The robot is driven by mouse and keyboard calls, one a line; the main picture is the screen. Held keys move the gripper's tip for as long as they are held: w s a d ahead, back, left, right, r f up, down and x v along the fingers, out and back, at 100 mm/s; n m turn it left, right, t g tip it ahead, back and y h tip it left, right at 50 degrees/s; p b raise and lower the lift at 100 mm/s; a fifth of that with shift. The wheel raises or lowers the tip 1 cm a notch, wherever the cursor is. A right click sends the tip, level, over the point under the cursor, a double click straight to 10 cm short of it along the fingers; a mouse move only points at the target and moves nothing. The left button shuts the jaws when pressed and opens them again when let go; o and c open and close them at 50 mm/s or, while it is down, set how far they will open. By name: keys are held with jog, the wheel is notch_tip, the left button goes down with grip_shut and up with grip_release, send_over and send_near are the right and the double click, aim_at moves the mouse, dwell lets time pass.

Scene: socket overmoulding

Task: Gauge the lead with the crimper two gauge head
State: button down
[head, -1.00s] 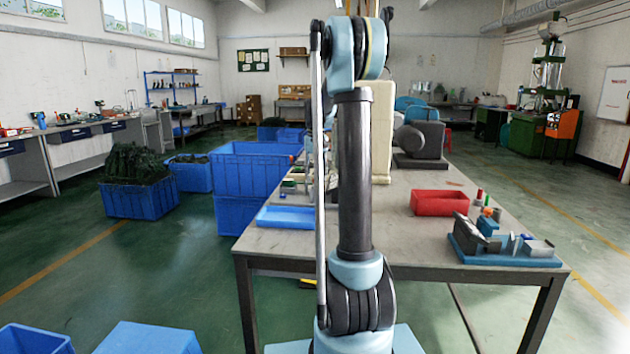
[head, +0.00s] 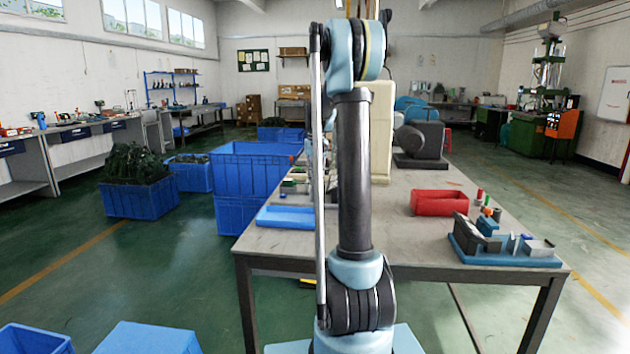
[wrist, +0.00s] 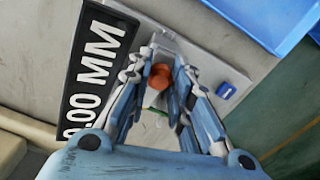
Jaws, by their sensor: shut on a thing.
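In the wrist view my gripper (wrist: 166,62) points down over a pale grey unit, with its two fingers close together. A round orange-ended piece (wrist: 160,76) shows between the fingers, and they are shut on it. I cannot tell whether it is the lead. A black readout (wrist: 92,68) beside the left finger reads "0.00 MM", its first part cut off. The grey gauge unit (wrist: 205,75) has a blue button (wrist: 226,90) at right. The fingers hide part of its head.
A blue tray (head: 285,217) lies at the table's left edge. A red bin (head: 438,203) and a blue-based fixture (head: 505,258) stand on the right. A cream column (head: 381,130) and a grey machine (head: 421,145) stand farther back. The front tabletop (head: 425,250) is clear.

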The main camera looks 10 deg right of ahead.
jog(key=shift+w+d, duration=0.25)
jog(key=shift+w, duration=0.4)
jog(key=shift+w+d, duration=0.2)
jog(key=shift+w, duration=0.5)
jog(key=shift+w+d, duration=0.25)
jog(key=shift+w, duration=0.4)
jog(key=c, duration=1.4)
grip_release()
jog(key=shift+w, duration=0.1)
notch_tip(320, 180, up, 12)
jog(key=shift+f, duration=0.1)
